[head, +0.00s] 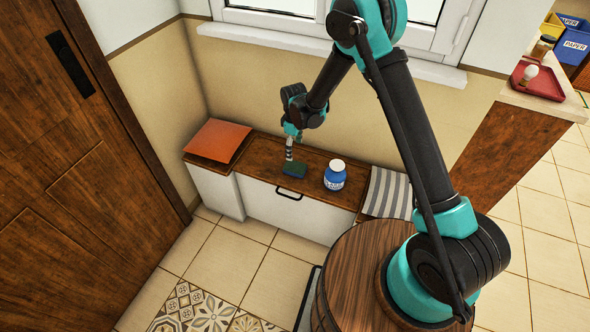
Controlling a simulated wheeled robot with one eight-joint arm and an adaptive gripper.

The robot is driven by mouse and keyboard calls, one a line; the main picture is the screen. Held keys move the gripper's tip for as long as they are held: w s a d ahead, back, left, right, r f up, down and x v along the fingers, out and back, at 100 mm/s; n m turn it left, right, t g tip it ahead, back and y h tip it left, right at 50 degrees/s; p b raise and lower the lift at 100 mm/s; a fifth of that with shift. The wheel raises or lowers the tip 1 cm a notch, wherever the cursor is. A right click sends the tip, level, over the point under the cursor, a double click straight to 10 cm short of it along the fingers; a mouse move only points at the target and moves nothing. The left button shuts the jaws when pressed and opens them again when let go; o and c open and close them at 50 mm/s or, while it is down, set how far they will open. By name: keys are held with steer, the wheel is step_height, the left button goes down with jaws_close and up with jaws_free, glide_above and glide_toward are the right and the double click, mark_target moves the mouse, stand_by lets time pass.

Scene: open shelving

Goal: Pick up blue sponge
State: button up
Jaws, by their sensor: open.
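A small dark blue-green block, which looks like the sponge (294,171), lies on the brown wooden top of a low white bench (262,172). My gripper (289,157) points down just above the block's left part. It is open. The fingers are small in this view, and I cannot tell whether they touch the block or how they sit around it.
A blue jar with a white lid (334,179) stands on the bench to the right of the block. An orange cushion (217,140) lies at the left end and a striped cushion (389,191) at the right. A window and wall are behind.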

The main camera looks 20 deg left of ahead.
glide_above(295, 166)
steer(key=f, duration=0.6)
steer(key=shift+s+f, duration=0.35)
steer(key=shift+s, duration=0.05)
steer(key=f, duration=0.4)
steer(key=shift+w, duration=0.35)
steer(key=shift+f, duration=0.6)
steer(key=c, duration=0.8)
